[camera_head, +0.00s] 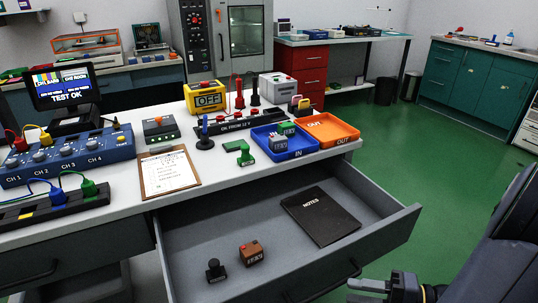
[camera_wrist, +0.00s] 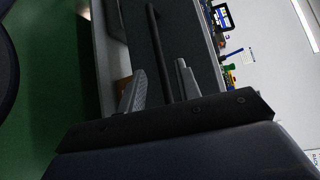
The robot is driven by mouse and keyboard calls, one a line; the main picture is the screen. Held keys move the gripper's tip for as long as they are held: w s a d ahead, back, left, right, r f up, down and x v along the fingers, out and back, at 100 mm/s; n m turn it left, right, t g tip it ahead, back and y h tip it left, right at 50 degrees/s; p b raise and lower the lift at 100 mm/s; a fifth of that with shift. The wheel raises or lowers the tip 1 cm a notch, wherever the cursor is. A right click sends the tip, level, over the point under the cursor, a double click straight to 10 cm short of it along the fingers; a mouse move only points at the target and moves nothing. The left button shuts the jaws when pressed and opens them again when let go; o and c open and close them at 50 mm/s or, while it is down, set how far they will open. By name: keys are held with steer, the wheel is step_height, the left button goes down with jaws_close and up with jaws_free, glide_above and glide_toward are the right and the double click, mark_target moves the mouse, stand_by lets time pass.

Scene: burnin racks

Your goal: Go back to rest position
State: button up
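My gripper (camera_head: 352,290) is low at the bottom right of the head view, in front of the open drawer (camera_head: 392,228). Its two fingers are apart with nothing held between them, and they also show in the wrist view (camera_wrist: 160,80). The dark bar handle (camera_wrist: 158,45) of the drawer front appears between the fingers in the wrist view; I cannot tell whether they surround it or stand off from it. The drawer holds a black notes book (camera_head: 321,216), a brown block (camera_head: 251,253) and a small black piece (camera_head: 216,270).
The bench top (camera_head: 215,165) carries a blue IN tray (camera_head: 290,152), an orange OUT tray (camera_head: 335,137), a clipboard (camera_head: 168,172) and a test screen (camera_head: 62,88). The pulled-out drawer juts into the space before the bench. Green floor (camera_head: 440,165) is clear at the right.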

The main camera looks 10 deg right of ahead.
mark_target(329, 287)
steer(key=x, duration=0.6)
steer(key=shift+w+a+b, duration=0.15)
steer(key=shift+a+b, duration=0.1)
steer(key=shift+b, duration=0.1)
steer(key=shift+w, duration=0.15)
